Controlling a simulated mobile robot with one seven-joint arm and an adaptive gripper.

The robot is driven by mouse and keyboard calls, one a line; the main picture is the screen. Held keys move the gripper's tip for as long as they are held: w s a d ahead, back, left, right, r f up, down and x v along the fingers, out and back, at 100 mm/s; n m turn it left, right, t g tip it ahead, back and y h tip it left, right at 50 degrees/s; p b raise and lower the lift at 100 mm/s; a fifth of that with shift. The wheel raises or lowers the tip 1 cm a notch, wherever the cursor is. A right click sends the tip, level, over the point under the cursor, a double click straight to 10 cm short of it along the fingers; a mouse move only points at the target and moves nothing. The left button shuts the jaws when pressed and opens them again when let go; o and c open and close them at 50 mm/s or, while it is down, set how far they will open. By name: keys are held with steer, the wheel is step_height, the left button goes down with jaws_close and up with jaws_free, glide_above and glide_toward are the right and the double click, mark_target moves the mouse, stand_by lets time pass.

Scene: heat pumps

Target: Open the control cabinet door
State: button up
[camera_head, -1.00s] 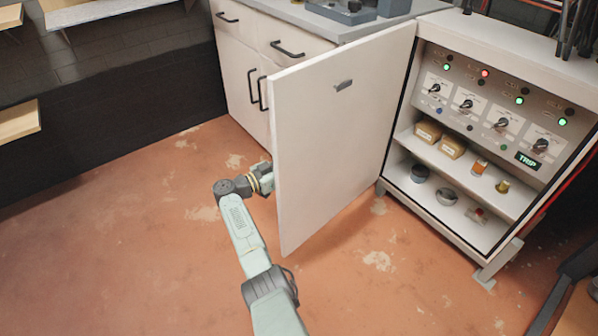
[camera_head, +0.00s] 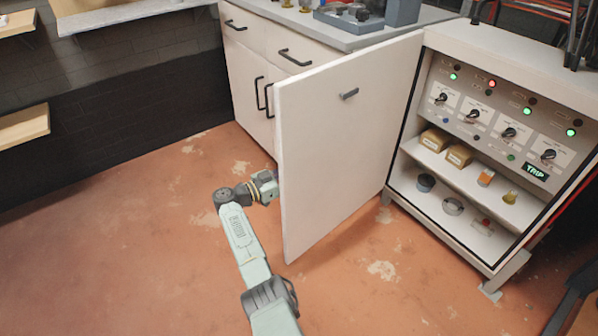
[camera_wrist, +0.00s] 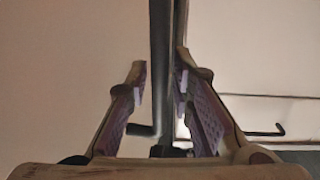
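The control cabinet door (camera_head: 345,150) is a plain pale panel with a small dark handle (camera_head: 349,94). It stands swung wide out from the control cabinet (camera_head: 520,60), whose inside is exposed. My arm's wrist is beside the door's free edge, low on the left, and the gripper's fingers cannot be made out in the head view. In the wrist view my gripper (camera_wrist: 163,95) has its two fingers apart, with a dark vertical bar or edge showing between them. I cannot tell whether the fingers touch it.
Inside the cabinet are a panel of knobs and lights (camera_head: 500,120) and shelves with small boxes and jars. A pale drawer unit (camera_head: 250,70) with dark handles stands behind the door. The floor (camera_head: 120,250) at the left is clear.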

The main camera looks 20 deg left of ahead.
steer(key=v, duration=1.1)
